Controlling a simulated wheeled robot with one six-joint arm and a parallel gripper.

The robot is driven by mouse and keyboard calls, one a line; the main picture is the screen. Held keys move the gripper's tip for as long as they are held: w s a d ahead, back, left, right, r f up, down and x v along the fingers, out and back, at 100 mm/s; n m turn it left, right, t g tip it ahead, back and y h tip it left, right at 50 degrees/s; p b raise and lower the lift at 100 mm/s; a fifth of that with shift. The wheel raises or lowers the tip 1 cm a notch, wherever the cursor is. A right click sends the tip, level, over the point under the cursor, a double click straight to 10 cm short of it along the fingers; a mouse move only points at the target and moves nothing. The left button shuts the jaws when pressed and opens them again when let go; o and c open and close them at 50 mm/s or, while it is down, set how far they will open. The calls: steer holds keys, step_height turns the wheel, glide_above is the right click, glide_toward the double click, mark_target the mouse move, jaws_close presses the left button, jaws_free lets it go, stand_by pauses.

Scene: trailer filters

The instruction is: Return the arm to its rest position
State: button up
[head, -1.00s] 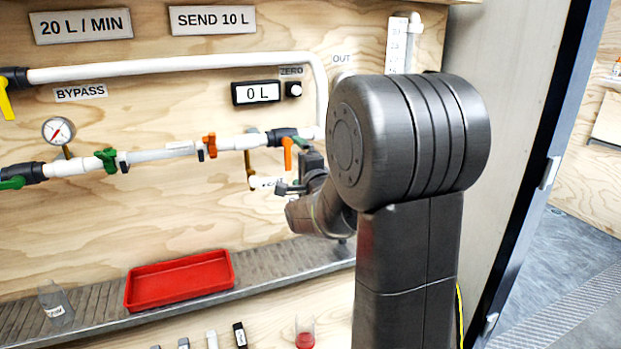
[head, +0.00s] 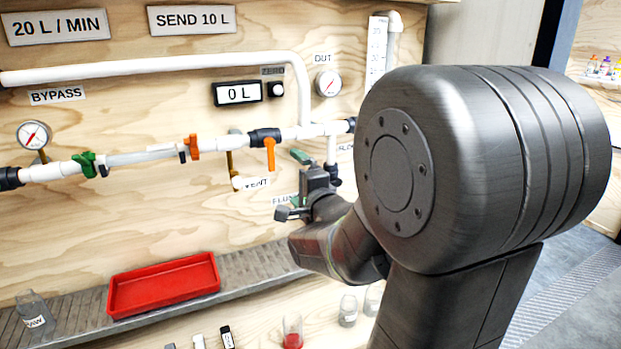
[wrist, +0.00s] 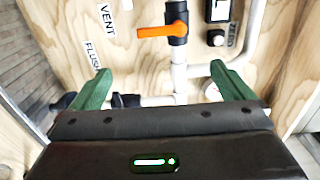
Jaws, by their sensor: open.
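My arm fills the right side of the head view, bent, with its large dark joint close to the camera. My gripper (head: 290,180) is small and partly hidden by my own arm, in front of the pipe board near the vent and flush labels. In the wrist view my gripper (wrist: 160,72) shows two green fingers spread wide apart with nothing held between them. An orange valve handle (wrist: 162,30) on the white pipe lies beyond the fingers, and it also shows in the head view (head: 269,152).
A red tray (head: 163,285) sits on the metal shelf (head: 245,270) below the pipes. A raw-labelled bottle (head: 33,310) stands at the left, and small containers stand lower down. The display (head: 238,93) reads 0 L. Open floor (head: 570,290) lies at the right.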

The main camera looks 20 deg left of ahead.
steer(key=shift+a, duration=0.1)
steer(key=x, duration=1.3)
steer(key=shift+w+a+p, duration=0.25)
steer(key=shift+p, duration=0.1)
